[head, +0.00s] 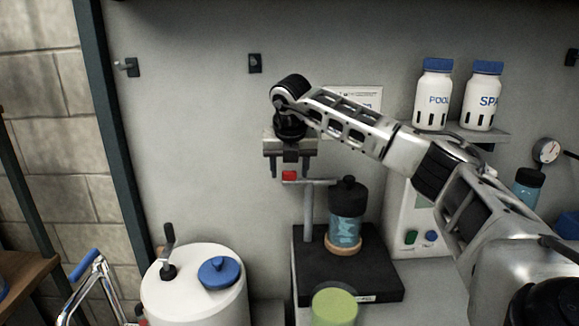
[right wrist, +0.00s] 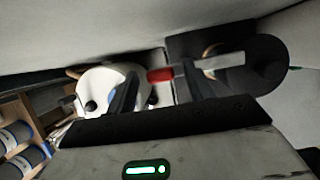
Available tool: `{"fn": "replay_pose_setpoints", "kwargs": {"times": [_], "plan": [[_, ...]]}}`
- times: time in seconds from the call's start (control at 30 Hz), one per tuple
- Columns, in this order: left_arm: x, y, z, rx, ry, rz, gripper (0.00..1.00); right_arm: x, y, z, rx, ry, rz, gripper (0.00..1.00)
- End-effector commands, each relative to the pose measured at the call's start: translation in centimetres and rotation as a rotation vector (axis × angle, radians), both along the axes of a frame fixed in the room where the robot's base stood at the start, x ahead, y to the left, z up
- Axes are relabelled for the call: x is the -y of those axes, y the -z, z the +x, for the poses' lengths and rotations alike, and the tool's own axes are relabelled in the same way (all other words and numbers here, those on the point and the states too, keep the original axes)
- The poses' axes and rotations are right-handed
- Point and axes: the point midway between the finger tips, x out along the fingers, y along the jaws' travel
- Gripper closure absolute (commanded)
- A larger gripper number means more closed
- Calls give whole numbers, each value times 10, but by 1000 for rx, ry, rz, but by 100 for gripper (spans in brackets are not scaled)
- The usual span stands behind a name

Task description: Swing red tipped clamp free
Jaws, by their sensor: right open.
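The clamp is a grey bar (head: 318,181) on an upright post (head: 308,212), with a red tip (head: 289,175) at its left end. The bar reaches across to the black top of a bottle with teal contents (head: 346,226), which stands on a tan ring on a black base (head: 375,277). My right gripper (head: 290,172) points down over the red tip, fingers open on either side of it. In the right wrist view the red tip (right wrist: 159,75) shows between the two fingers, with a gap visible; contact cannot be told. My left gripper is not in view.
A white drum (head: 195,290) with a blue cap and a crank stands at the lower left. A green-topped container (head: 335,306) is in front of the base. Two white bottles (head: 434,95) stand on a shelf at right. A grey wall is close behind.

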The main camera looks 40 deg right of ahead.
Motion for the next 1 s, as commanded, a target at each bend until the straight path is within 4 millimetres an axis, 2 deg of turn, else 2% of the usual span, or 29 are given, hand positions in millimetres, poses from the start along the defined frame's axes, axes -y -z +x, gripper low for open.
{"fn": "replay_pose_setpoints", "kwargs": {"times": [0.17, 0.3, 0.33, 0.67, 1.0], "plan": [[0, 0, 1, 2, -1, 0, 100, 0, 0, 0, 0, 0, 0, 47], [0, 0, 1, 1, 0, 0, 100, 0, 0, 0, -1, 0, 1, 86], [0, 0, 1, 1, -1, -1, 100, 0, 0, 0, -1, 0, 1, 92], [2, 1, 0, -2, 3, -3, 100, 0, 0, -2, -1, -29, 1, 92], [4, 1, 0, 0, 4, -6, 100, -4, 0, -11, 0, -234, 1, 92]]}}
